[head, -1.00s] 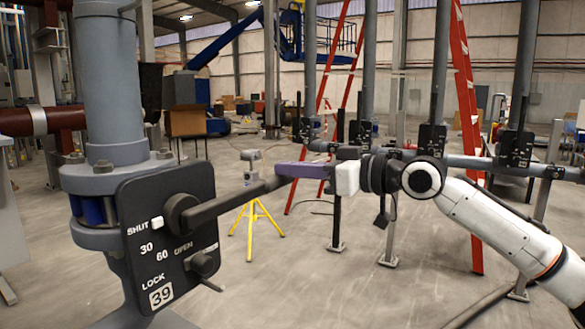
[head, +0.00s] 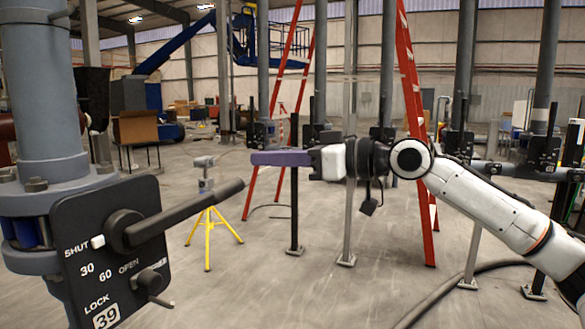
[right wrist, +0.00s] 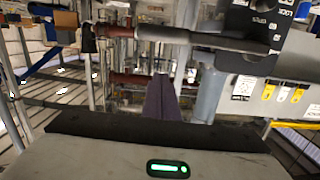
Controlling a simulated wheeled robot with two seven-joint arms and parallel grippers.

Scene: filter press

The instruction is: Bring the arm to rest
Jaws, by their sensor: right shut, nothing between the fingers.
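My right gripper (head: 256,158) reaches in from the right in the head view. Its purple fingers are shut together and empty, pointing left. They are apart from the dark lever handle (head: 190,213) of the valve at the left and appear a little above and to the right of its free end. The lever sticks out to the right from a black plate (head: 112,250) marked SHUT, 30, 60, OPEN, LOCK and 39. The white pointer mark (head: 98,241) is beside SHUT. In the right wrist view the closed fingers (right wrist: 161,95) show below the lever (right wrist: 205,38). My left gripper is not in view.
A grey pipe (head: 40,100) rises above the valve. A yellow tripod (head: 208,228) stands on the floor behind the lever. A red ladder (head: 412,110), slim posts and more valves stand behind my right arm. Open floor lies at the lower middle.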

